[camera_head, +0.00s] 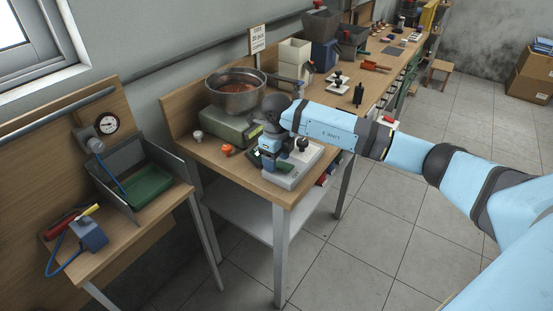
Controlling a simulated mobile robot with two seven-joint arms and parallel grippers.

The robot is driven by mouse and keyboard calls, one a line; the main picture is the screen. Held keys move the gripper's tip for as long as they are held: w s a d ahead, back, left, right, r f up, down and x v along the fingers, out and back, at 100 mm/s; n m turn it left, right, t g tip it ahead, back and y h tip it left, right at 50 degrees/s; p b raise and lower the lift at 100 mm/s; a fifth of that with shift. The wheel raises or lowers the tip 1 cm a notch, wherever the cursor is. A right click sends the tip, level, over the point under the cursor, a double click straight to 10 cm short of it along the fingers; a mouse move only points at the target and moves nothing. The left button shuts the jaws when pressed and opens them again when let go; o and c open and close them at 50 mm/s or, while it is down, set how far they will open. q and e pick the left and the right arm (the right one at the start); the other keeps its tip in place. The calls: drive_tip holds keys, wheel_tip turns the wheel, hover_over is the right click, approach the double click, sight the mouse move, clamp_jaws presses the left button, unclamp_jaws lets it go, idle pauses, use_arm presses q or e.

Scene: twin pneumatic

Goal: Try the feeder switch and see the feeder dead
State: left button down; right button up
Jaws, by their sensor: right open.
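The feeder, a round metal bowl (236,92) with brown contents, sits on a grey-green base (222,128) on the wooden bench. My right arm reaches in from the right, and my right gripper (264,160) points down, open, over a pale grey plate unit (291,172) at the bench's front corner. A dark lever knob (303,144) rises from this unit. I cannot make out the feeder switch or tell whether the fingers touch anything; my wrist hides part of the base and unit. My left gripper is not in view.
An orange knob-like piece (227,150) and a small grey knob (198,136) lie by the feeder base. Left, a lower bench holds a green tray (148,184), a gauge (107,123) and a blue block with a hose (90,235). The tiled floor (400,245) is clear.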

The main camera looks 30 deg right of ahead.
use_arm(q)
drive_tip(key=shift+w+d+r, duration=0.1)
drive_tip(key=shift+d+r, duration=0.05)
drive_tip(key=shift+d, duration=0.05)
use_arm(e)
drive_tip(key=shift+f, duration=0.1)
drive_tip(key=c, duration=0.9)
drive_tip(key=t+b, duration=0.2)
drive_tip(key=b, duration=0.1)
drive_tip(key=shift+s+d+f+y, duration=0.2)
drive_tip(key=shift+y, duration=0.2)
drive_tip(key=shift+c, duration=0.2)
drive_tip(key=shift+s+r+t+b, duration=0.1)
drive_tip(key=shift+t+b, duration=0.3)
drive_tip(key=shift+b, duration=0.25)
drive_tip(key=shift+s+r+t+y+b, duration=0.1)
drive_tip(key=shift+r+t+y+b, duration=0.25)
drive_tip(key=shift+t+b, duration=0.3)
drive_tip(key=shift+r, duration=0.25)
drive_tip(key=o, duration=0.9)
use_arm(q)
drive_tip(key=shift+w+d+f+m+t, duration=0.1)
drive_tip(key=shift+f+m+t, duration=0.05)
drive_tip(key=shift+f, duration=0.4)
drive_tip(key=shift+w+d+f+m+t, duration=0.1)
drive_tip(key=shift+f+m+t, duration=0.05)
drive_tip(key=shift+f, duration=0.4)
use_arm(e)
drive_tip(key=shift+o, duration=0.2)
